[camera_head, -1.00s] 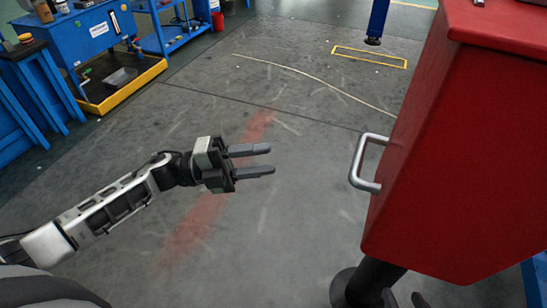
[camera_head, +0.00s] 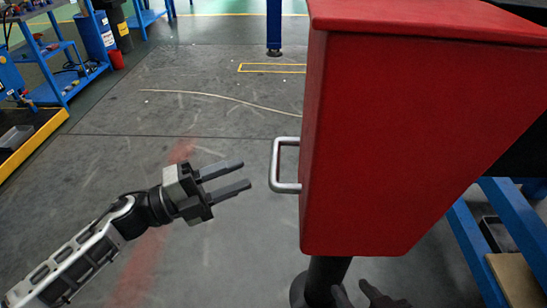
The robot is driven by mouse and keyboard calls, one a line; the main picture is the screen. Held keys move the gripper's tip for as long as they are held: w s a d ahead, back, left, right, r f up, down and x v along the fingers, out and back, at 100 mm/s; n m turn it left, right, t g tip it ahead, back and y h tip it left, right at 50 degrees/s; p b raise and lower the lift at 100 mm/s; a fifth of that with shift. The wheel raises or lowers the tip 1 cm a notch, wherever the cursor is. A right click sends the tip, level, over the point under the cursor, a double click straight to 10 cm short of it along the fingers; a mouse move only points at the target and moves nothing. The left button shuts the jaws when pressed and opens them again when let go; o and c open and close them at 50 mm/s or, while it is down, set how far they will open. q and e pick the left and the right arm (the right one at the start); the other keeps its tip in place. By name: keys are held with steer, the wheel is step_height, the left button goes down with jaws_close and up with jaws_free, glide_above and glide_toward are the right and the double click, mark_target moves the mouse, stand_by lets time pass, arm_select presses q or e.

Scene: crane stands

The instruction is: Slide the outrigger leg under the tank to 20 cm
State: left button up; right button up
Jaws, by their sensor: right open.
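The red tank (camera_head: 400,130) fills the right of the head view, with a silver handle (camera_head: 277,165) on its left side. A black cylindrical leg (camera_head: 327,272) stands below the tank, its top hidden by the tank. No length scale can be read on it. My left gripper (camera_head: 246,173) is open and empty, its two fingers apart, pointing right, just left of the handle and not visibly touching it. My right gripper (camera_head: 352,289) shows only as two dark fingertips at the bottom edge, open, just right of the black leg; contact cannot be told.
A blue post (camera_head: 273,28) stands behind, by a yellow floor outline (camera_head: 262,67). A thin pale cable or line (camera_head: 215,95) crosses the floor. A blue frame (camera_head: 480,240) is at lower right. Blue shelving (camera_head: 60,80) is at upper left. The floor between is clear.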

mark_target(275, 157)
arm_select(q)
steer(key=x, duration=0.8)
steer(key=shift+w+d+p, duration=0.1)
steer(key=shift+d+p, duration=0.1)
steer(key=shift+p, duration=0.1)
jaws_close()
steer(key=shift+a, duration=0.15)
